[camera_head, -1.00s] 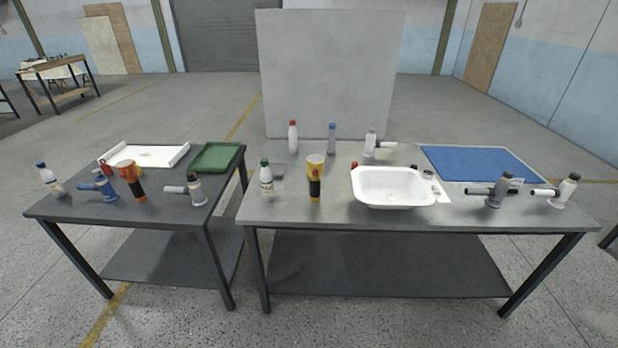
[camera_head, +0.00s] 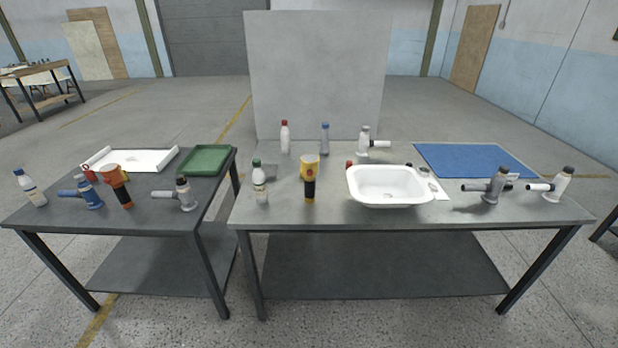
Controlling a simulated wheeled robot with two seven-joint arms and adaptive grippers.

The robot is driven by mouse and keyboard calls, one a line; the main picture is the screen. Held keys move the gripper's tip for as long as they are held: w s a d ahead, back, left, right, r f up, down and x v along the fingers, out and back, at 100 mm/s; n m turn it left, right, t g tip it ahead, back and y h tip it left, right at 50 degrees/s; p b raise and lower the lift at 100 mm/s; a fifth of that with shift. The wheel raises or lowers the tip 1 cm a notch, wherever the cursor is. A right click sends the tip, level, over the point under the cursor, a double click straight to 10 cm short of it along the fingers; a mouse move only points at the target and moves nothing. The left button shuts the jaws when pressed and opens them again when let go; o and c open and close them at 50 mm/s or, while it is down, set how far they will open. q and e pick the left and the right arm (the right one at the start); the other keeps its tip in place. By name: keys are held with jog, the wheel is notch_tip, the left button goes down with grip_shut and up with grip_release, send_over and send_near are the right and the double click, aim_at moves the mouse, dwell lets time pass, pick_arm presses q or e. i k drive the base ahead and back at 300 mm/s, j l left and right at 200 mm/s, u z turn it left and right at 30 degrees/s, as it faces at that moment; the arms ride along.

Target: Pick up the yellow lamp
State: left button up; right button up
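The yellow lamp (camera_head: 309,178) is a torch with a yellow head and a black handle. It stands upright, head up, near the front left of the right-hand grey table (camera_head: 330,215). A white bottle with a green cap (camera_head: 260,183) stands a little to its left, apart from it. The white basin (camera_head: 388,186) is to its right, also apart. Neither of my grippers shows in the head view.
Behind the lamp stand a red-capped bottle (camera_head: 285,137) and a blue-capped bottle (camera_head: 325,139). A blue mat (camera_head: 475,162) lies at the right. The darker left table (camera_head: 150,212) holds an orange lamp (camera_head: 117,185), a green tray (camera_head: 206,159) and a white tray (camera_head: 130,160).

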aim_at(309, 161)
jog(key=i, duration=0.95)
